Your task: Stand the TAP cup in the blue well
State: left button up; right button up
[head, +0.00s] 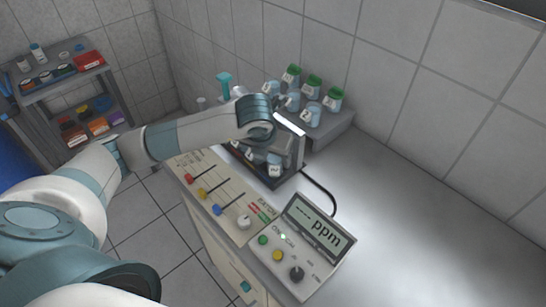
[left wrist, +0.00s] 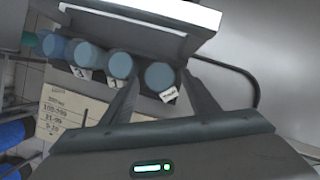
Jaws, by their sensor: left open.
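My left gripper (head: 270,143) is over the dark rack (head: 291,172), with its hand covering part of it in the head view. In the left wrist view the gripper (left wrist: 160,79) is open. A blue-topped cup (left wrist: 161,76) with a white tag stands between or just beyond its fingertips; contact cannot be told. Two similar cups (left wrist: 119,64) and (left wrist: 86,55) stand to its left in a row. The cup tags are too small to read surely, so I cannot tell which is TAP. I cannot make out the blue well. My right gripper is not in view.
A grey raised shelf (head: 335,127) behind holds several numbered cups, some with green lids (head: 313,80). A slider panel (head: 222,192) and a ppm meter (head: 318,230) stand in front, with a black cable (head: 327,192) beside them. The counter at right (head: 420,220) is clear.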

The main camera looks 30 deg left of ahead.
pick_arm(q)
jog(key=b+v, duration=0.2)
jog(key=v, duration=0.9)
jog(key=shift+r, duration=0.25)
